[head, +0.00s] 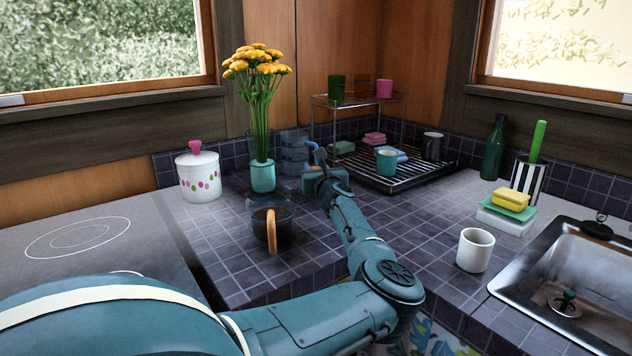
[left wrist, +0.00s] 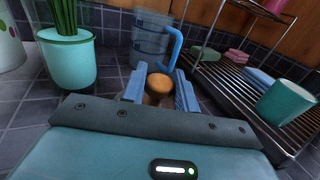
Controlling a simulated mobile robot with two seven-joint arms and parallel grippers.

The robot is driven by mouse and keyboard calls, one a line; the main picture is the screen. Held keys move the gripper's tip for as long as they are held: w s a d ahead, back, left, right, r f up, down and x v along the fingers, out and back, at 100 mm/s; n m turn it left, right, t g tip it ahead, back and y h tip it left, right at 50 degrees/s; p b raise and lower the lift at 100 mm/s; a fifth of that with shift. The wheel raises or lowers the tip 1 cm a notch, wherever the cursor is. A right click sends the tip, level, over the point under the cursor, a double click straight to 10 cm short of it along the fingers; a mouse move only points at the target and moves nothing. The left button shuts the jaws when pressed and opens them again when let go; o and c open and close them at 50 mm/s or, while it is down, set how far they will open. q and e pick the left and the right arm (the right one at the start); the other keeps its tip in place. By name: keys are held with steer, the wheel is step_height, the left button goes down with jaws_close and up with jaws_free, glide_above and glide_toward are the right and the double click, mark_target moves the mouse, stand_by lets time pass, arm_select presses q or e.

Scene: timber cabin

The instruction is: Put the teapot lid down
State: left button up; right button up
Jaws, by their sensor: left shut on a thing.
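The teapot (head: 286,226) is a dark glass pot with a wooden handle, on the tiled counter left of my arm; no lid shows on it. My left gripper (head: 318,170) is behind and to the right of it, over the counter in front of the dish rack. In the left wrist view its blue fingers (left wrist: 159,88) are shut on a round wooden knob, the teapot lid (left wrist: 158,82). The rest of the lid is mostly hidden by the gripper, and I cannot tell whether it touches the counter. My right gripper is not in view.
A glass jug (left wrist: 150,42) with a blue handle stands just beyond the fingers. A teal flower vase (head: 262,177) is to the left, the dish rack (head: 405,176) with cups to the right. A white mug (head: 475,250) stands by the sink.

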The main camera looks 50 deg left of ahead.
arm_select(q)
step_height(320, 180, down, 2)
steer(key=shift+f, duration=0.2)
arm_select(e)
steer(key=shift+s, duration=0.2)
arm_select(q)
steer(key=shift+f+b, duration=0.3)
steer(key=o, duration=1.1)
steer(key=shift+r, duration=0.1)
steer(key=shift+c, duration=0.2)
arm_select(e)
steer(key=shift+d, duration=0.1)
arm_select(q)
steer(key=shift+r+p, duration=0.25)
steer(key=shift+p, duration=0.05)
steer(key=p+v, duration=0.3)
steer(key=v, duration=0.3)
steer(key=shift+r+p, duration=0.15)
steer(key=shift+p, duration=0.15)
steer(key=v, duration=0.2)
steer(key=p+v, duration=0.1)
steer(key=v, duration=0.1)
steer(key=p+v, duration=0.1)
steer(key=v, duration=0.1)
steer(key=shift+f, duration=0.25)
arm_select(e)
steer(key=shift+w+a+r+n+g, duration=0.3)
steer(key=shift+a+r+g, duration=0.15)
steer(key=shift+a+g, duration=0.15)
